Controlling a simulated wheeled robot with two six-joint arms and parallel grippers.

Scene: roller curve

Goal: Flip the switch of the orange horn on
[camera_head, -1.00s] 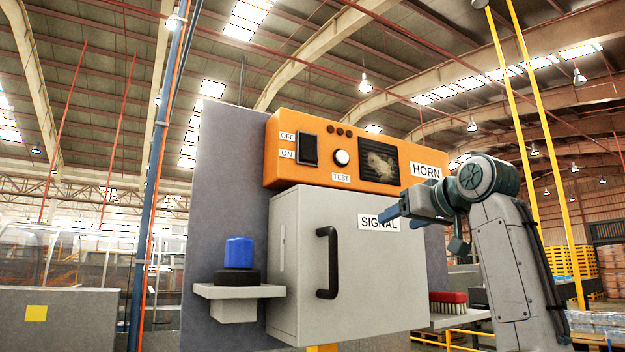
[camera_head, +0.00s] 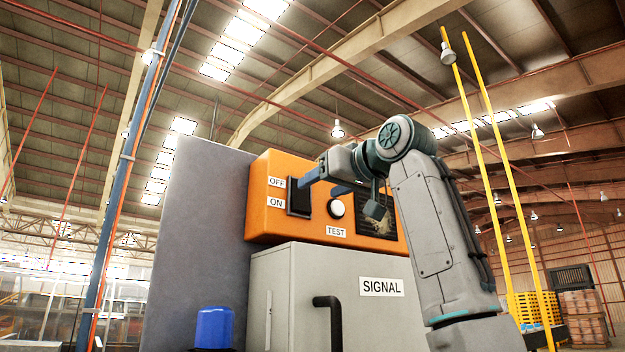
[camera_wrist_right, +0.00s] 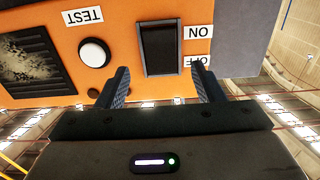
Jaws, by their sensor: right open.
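The orange horn box (camera_head: 268,222) is mounted on a grey panel. Its black rocker switch (camera_head: 297,205) is at the left, beside the OFF label (camera_head: 276,182) above and the ON label (camera_head: 276,203) below. My right gripper (camera_head: 318,186) is in front of the box by the switch, open and empty. In the right wrist view, the picture is upside down; the switch (camera_wrist_right: 160,48) shows between the two fingertips, which reach toward its OFF end. I cannot tell whether the fingers touch it, nor which way the rocker is tilted. My left gripper is not in view.
Below is a grey SIGNAL cabinet (camera_head: 290,275) with a black handle (camera_head: 328,310). A blue object (camera_head: 214,326) is at lower left.

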